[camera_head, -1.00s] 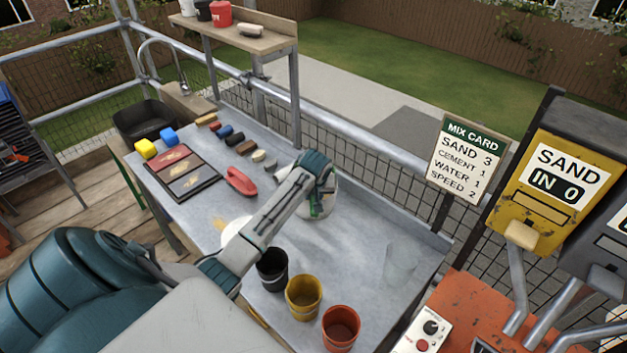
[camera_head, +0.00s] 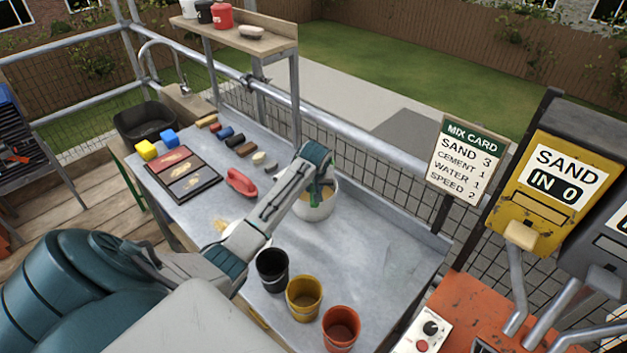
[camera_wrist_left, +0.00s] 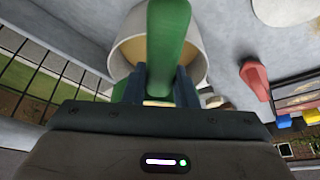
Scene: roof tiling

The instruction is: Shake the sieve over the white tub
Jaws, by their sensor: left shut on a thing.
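The white tub (camera_head: 314,212) stands on the grey metal table, right of its middle. My left gripper (camera_head: 318,184) is over its mouth, pointing down. In the left wrist view my left gripper (camera_wrist_left: 158,88) is shut on a green handle (camera_wrist_left: 166,36), which I take to be the sieve's. The tub's pale rim (camera_wrist_left: 128,46) shows behind the handle. The sieve's mesh and any contents are hidden by my gripper and arm, so I cannot tell its tilt. A yellowish patch shows inside the tub. My right gripper is not in view.
Black (camera_head: 272,270), yellow (camera_head: 304,298) and orange (camera_head: 341,328) buckets stand along the table's front. A red float (camera_head: 241,182) and a sample board (camera_head: 184,174) lie to the left. A mix card (camera_head: 465,160) and yellow sand dispenser (camera_head: 545,195) stand right. The table's right part is clear.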

